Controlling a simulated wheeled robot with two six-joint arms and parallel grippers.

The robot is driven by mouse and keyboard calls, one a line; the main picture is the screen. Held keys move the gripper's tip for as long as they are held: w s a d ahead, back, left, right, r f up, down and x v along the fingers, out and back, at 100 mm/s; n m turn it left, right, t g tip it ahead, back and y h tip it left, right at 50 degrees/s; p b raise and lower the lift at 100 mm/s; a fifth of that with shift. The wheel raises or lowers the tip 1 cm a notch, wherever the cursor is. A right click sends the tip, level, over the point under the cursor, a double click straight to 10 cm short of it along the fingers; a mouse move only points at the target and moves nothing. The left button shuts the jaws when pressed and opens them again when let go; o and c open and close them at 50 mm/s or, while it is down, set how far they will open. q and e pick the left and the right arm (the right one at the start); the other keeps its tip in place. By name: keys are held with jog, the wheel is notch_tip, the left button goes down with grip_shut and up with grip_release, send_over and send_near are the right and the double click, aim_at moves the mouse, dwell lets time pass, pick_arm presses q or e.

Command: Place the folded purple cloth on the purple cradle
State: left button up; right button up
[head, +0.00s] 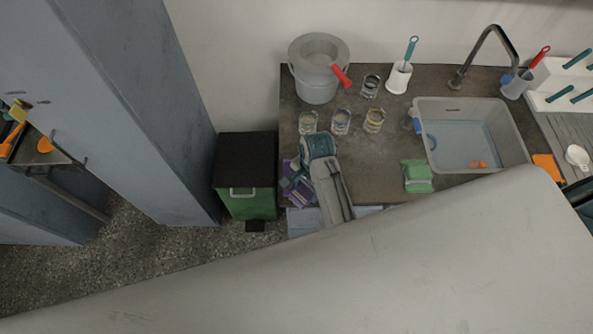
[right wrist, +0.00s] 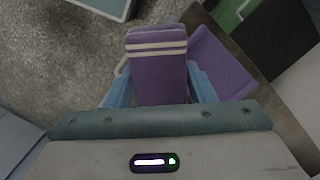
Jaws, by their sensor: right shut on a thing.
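The folded purple cloth (right wrist: 158,75), with white stripes near its far end, is between the blue fingers of my right gripper (right wrist: 160,88) in the right wrist view. The gripper is shut on it. The purple cradle (right wrist: 224,62) shows just right of the cloth in that view, partly hidden by a finger. Whether cloth and cradle touch, I cannot tell. In the head view my right gripper (head: 317,150) is over the counter's left front corner, with purple patches beside it that are hard to tell apart. My left gripper is not in view.
A green bin with a black lid (head: 246,165) stands left of the counter (head: 385,150). Several glass jars, a grey bucket (head: 318,68) and a brush holder stand behind. A green sponge (head: 417,176) and a sink basin (head: 475,172) are to the right.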

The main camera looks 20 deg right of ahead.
jog(key=w, duration=0.8)
jog(key=shift+a+f, duration=0.25)
jog(key=shift+f, duration=0.15)
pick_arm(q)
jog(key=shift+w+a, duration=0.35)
pick_arm(e)
jog(key=shift+w+f, duration=0.1)
jog(key=shift+f, duration=1.65)
jog(key=shift+f, duration=0.1)
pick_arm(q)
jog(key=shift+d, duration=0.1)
pick_arm(e)
jog(key=o, duration=0.9)
jog(key=shift+o, duration=0.2)
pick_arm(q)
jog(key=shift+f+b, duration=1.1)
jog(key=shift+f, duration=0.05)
pick_arm(e)
notch_tip(320, 180, up, 12)
jog(key=d, duration=0.1)
jog(key=shift+w+d, duration=0.2)
jog(key=shift+w, duration=0.05)
